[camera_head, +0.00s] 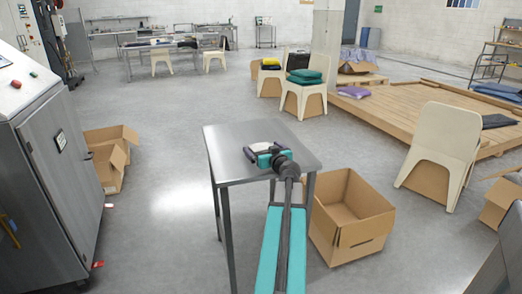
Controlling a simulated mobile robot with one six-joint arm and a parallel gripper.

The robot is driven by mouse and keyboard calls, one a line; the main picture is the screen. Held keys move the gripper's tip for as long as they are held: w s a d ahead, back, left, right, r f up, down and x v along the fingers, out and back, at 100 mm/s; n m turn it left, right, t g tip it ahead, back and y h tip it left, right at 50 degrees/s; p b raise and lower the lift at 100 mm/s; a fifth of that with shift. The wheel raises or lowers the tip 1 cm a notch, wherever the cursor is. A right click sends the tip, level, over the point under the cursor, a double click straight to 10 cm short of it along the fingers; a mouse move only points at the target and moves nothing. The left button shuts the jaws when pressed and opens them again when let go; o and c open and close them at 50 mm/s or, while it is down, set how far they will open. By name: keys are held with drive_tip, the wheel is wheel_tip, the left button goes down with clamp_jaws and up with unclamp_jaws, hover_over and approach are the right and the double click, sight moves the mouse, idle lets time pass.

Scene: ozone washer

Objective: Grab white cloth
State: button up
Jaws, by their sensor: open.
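A small white item, seemingly the white cloth (262,149), lies on the top of a small metal table (226,160). My gripper (266,151) is open over the tabletop, with its fingers around or just above the white item. My gripper hides part of it, and I cannot tell whether the fingers touch it.
An open cardboard box (350,215) stands on the floor right of the table. A grey metal cabinet (55,170) is at the left, with cardboard boxes (110,155) behind it. A cream chair (442,150) stands at the right. The floor left of the table is clear.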

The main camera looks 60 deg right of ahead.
drive_tip(key=shift+x, duration=0.95)
drive_tip(key=c, duration=1.1)
drive_tip(key=shift+r, duration=0.15)
